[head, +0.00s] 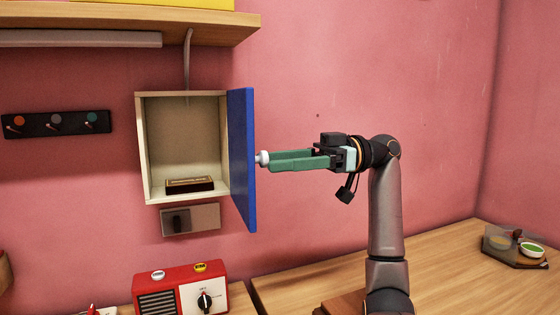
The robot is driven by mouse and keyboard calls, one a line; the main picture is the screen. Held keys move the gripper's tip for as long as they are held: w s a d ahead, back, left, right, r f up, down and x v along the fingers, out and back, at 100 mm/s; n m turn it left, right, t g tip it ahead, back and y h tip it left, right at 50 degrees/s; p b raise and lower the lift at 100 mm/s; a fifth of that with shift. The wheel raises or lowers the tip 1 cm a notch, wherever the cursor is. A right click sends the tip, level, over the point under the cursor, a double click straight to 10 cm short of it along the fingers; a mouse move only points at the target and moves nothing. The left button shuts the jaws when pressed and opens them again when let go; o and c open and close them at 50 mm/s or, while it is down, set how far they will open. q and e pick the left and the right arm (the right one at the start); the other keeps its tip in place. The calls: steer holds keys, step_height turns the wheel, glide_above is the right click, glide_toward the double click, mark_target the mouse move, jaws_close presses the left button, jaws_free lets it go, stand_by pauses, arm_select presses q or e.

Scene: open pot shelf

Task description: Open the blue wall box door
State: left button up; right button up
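The blue door (241,160) of the wall box (140,150) stands swung out on the right side of the box, so the pale inside shows. A white round knob (262,158) sticks out from the door's right-hand face. My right gripper (271,160) points left, its green fingertips right at the knob. The fingers lie close together in this view, and I cannot tell whether they clamp the knob. A small dark flat box (190,185) lies on the floor of the wall box. My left gripper is not in view.
A wooden shelf (225,28) runs above the box. A grey switch plate (205,217) sits below it, and a hook rail (57,123) hangs left. A red radio (180,288) stands below. The wooden counter (450,265) holds a clear container (500,240) at far right.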

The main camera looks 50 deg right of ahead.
steer(key=v, duration=1.2)
steer(key=shift+s+d+b, duration=0.15)
steer(key=shift+d+b, duration=0.1)
steer(key=shift+b, duration=0.15)
